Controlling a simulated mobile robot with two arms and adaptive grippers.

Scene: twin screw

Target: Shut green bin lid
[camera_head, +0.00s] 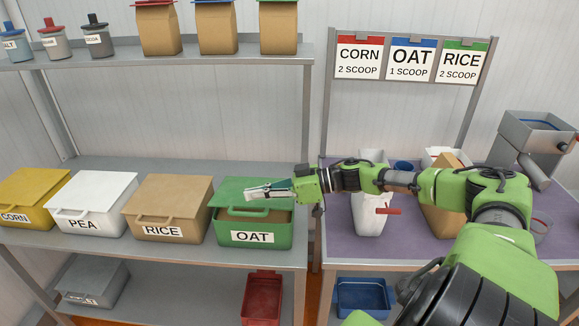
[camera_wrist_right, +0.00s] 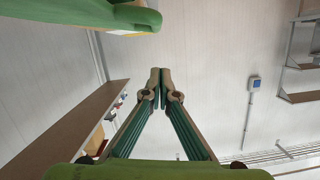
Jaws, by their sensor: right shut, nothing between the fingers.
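The green bin (camera_head: 285,237), labelled OAT, stands at the right end of the shelf's middle level. Its green lid (camera_head: 228,188) is tilted up at the front, and tan contents show in the gap beneath it. The lid's handle (camera_head: 246,212) is at its front edge. My right gripper (camera_head: 250,192) reaches in from the right, in front of or over the lid, and hides part of it. Whether it touches the lid is unclear. Its fingers are shut and empty, tips together in the wrist view (camera_wrist_right: 160,75). My left gripper is not in view.
Closed rice (camera_head: 168,200), pea (camera_head: 95,196) and corn (camera_head: 35,192) bins stand left of the green bin. A purple-topped table (camera_head: 335,230) with a white container (camera_head: 370,215) is at right. Paper bags (camera_head: 158,30) and jars stand on the upper shelf.

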